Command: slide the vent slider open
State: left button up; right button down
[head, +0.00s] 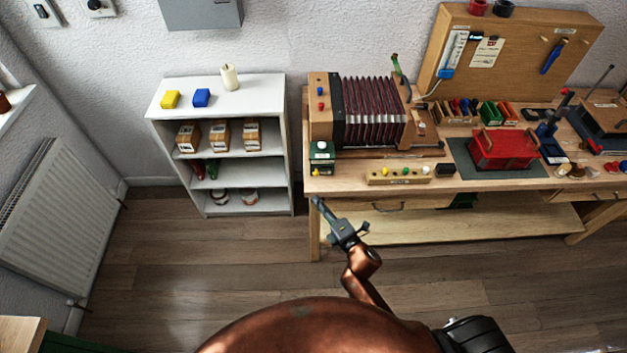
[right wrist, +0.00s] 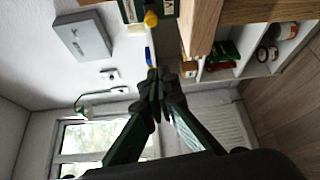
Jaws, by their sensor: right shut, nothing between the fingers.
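No part is plainly readable as the vent slider. A small dark green box with a pale label (head: 321,152) stands at the bench's front left corner, with a yellow knob (head: 315,172) low on its front. The green box (right wrist: 132,10) and the yellow knob (right wrist: 151,19) also show at the top of the right wrist view, apart from the fingers. My right gripper (head: 317,202) is shut and empty, in front of and below the bench's left corner. Its closed fingertips (right wrist: 157,76) point ahead in the wrist view. My left gripper is not in view.
The wooden workbench (head: 345,185) carries an accordion (head: 370,110), a strip with colored knobs (head: 400,176) and a red box (head: 503,148). A white shelf (head: 290,150) stands left of the bench, with a narrow gap between. The floor in front is clear.

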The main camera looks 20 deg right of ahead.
aim_at(320, 170)
jog(key=w, duration=0.9)
jog(key=shift+w+d, duration=0.2)
jog(key=shift+d, duration=0.5)
jog(key=shift+s+d+p, duration=0.1)
jog(key=shift+s+d, duration=0.15)
jog(key=shift+d, duration=0.6)
jog(key=shift+s+d+p, duration=0.15)
jog(key=shift+s+d, duration=0.05)
jog(key=shift+d, duration=0.6)
jog(key=shift+s+d+p, duration=0.1)
jog(key=shift+s+d, duration=0.15)
jog(key=shift+d, duration=0.6)
